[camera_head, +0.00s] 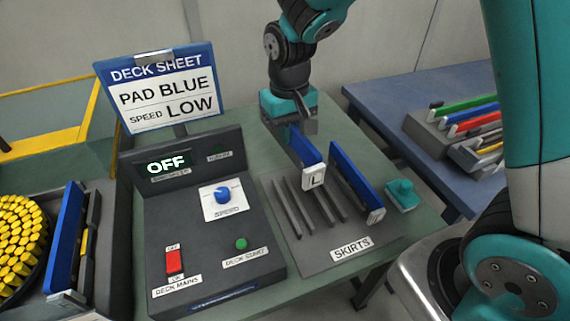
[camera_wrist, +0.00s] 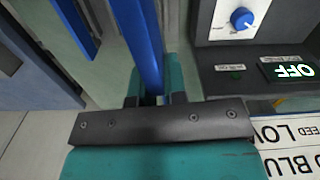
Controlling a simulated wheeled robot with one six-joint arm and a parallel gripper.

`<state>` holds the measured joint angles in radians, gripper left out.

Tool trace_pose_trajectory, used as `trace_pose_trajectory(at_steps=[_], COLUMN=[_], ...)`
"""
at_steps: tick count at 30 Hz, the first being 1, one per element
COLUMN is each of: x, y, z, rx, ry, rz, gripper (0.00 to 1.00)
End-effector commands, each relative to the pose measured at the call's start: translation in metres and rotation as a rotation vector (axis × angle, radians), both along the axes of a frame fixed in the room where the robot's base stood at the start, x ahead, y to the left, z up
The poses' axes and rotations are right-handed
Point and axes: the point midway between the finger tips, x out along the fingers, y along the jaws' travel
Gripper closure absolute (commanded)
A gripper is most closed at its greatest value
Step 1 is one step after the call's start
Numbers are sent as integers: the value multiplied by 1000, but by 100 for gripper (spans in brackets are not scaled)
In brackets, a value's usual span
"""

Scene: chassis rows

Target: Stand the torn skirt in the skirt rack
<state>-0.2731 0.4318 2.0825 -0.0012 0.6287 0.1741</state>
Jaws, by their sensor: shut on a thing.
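My gripper (camera_head: 292,122) is shut on a blue skirt (camera_head: 305,147), a long strip with a white end block marked with a letter. In the wrist view the held skirt (camera_wrist: 146,45) stands between the fingers (camera_wrist: 150,99). The dark grey skirt rack (camera_head: 312,258), labelled SKIRTS, lies below, with several raised ribs. The held skirt is over the rack's back part; whether its lower edge touches the rack I cannot tell. Another blue skirt (camera_head: 355,178) stands along the rack's right side. No tear is visible on either skirt.
A control box (camera_head: 205,260) with an OFF display, knob and red switch stands left of the rack. The deck sheet sign (camera_head: 160,88) stands behind it. A teal block (camera_head: 402,193) lies right of the rack. A blue table (camera_head: 400,92) at right holds coloured strips.

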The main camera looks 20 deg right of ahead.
Motion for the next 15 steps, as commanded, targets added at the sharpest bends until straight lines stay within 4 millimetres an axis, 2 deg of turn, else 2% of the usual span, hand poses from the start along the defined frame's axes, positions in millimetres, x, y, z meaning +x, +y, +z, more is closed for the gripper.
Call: trace_pose_trajectory(at_steps=[3,6,9,15], x=[-5,-12,-18,-22], y=[-1,-3,-5,-6], z=[-40,-71,-90,-110], rx=[-4,-4,-3,-1], ry=[14,10,5,-2], rz=[-42,-70,-90,-101], gripper=[100,100,100,100])
